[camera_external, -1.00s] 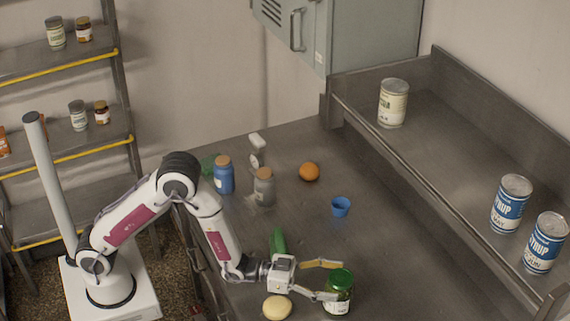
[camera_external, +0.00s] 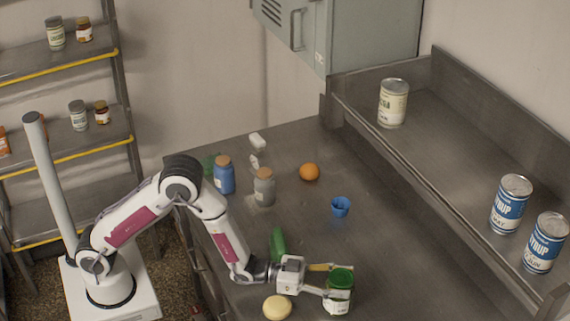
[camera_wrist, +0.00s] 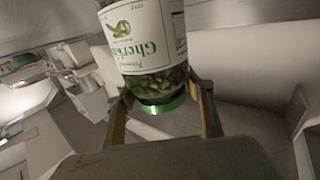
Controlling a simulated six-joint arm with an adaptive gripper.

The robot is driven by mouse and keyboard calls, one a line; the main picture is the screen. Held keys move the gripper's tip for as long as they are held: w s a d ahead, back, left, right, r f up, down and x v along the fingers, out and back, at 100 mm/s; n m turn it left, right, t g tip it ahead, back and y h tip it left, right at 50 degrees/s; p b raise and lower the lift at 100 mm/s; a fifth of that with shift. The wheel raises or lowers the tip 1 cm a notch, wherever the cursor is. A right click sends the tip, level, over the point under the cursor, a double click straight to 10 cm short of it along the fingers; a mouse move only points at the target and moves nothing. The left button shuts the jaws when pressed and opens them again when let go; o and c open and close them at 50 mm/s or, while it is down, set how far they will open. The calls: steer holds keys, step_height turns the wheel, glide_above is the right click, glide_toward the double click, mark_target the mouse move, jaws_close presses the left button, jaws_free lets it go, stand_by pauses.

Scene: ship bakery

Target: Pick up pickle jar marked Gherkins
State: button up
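The pickle jar (camera_external: 338,298) is glass with a green lid and a white label, and stands at the front of the steel counter. In the wrist view the jar (camera_wrist: 150,55) shows upside down, its label reading "Gherkins", with green pickles inside and the green lid toward my wrist. My gripper (camera_external: 325,281) reaches the jar from the left. In the wrist view the fingers of my gripper (camera_wrist: 163,100) lie on both sides of the jar, just past the lid, and appear shut on it. Whether the jar's base is off the counter cannot be told.
A pale round item (camera_external: 277,307) and a green cucumber-like item (camera_external: 278,243) lie close to my gripper. Farther back are a blue cup (camera_external: 341,207), an orange (camera_external: 309,172), a blue jar (camera_external: 224,178) and a grey jar (camera_external: 264,190). A raised shelf (camera_external: 450,165) holds cans at right.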

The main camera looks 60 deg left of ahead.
jaws_close()
steer(key=shift+r, duration=0.15)
steer(key=shift+r, duration=0.1)
steer(key=shift+r, duration=4.95)
